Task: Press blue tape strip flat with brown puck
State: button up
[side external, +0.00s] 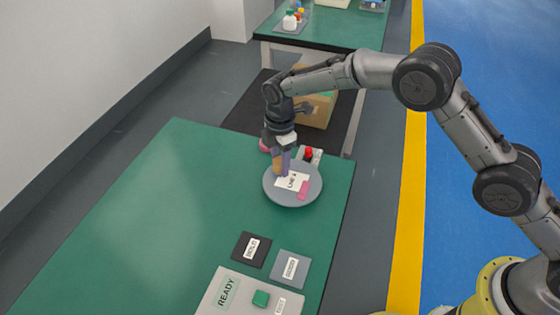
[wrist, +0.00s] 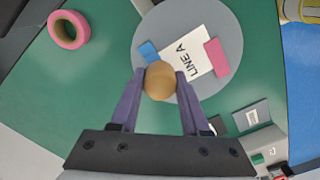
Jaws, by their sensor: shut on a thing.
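My gripper (wrist: 160,75) is shut on the brown puck (wrist: 159,83), which sits between its two purple fingers. In the side view my gripper (side external: 281,165) points down over the far left part of the round grey plate (side external: 278,197). On the plate lies a white "LINE A" card (wrist: 190,50). The blue tape strip (wrist: 148,52) is at the card's left edge in the wrist view, just beyond the puck, which partly borders it. The strip is hidden in the side view. A pink strip (wrist: 216,57) lies at the card's other edge. I cannot tell if the puck touches the strip.
A pink tape roll (wrist: 68,30) lies on the green table beside the plate. A box with a red button (side external: 308,153) stands behind the plate. Black (side external: 246,258) and grey (side external: 284,277) pads and a READY panel (side external: 235,310) are in front. The table's left side is clear.

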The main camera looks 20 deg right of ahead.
jog(key=shift+f, duration=0.6)
dwell(1.0)
jog(key=shift+r, duration=3.55)
